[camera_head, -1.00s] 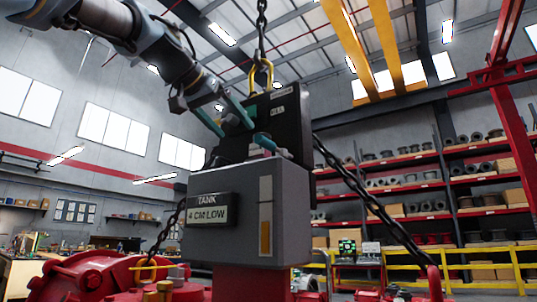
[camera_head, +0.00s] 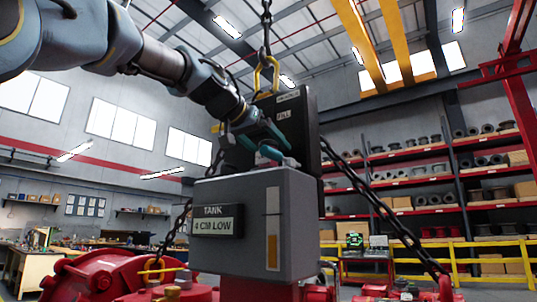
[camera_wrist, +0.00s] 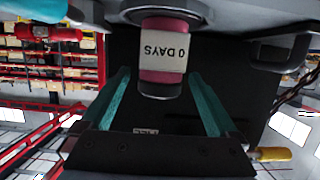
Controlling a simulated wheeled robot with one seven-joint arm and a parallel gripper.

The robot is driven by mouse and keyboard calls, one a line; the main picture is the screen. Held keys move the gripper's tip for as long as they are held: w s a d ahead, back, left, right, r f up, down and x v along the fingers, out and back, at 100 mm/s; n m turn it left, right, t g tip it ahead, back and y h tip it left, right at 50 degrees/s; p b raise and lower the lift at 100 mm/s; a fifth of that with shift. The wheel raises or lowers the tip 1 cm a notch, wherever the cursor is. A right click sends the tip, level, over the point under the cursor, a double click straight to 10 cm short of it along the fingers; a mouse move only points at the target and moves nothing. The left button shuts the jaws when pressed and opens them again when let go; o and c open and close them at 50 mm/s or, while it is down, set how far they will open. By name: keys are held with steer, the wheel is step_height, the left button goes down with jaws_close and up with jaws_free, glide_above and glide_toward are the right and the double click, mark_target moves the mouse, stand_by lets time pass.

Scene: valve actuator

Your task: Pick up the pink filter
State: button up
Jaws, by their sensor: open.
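The pink filter (camera_wrist: 160,75) shows in the wrist view as a short pink cylinder with dark ends and a white label reading "0 DAYS". It sits at a round fitting on the grey box. My gripper (camera_wrist: 160,80) is open, with one teal finger on each side of the filter and a visible gap to both. In the head view my gripper (camera_head: 268,140) is just above the box's top (camera_head: 254,180), in front of the black panel (camera_head: 297,130). I cannot make out the filter in the head view.
Chains (camera_head: 385,210) slope down beside the box. A yellow shackle (camera_head: 268,72) hangs above the black panel. Red machinery (camera_head: 100,275) is at lower left.

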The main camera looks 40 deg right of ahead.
steer(key=shift+c, duration=0.2)
jaws_close()
stand_by(0.6)
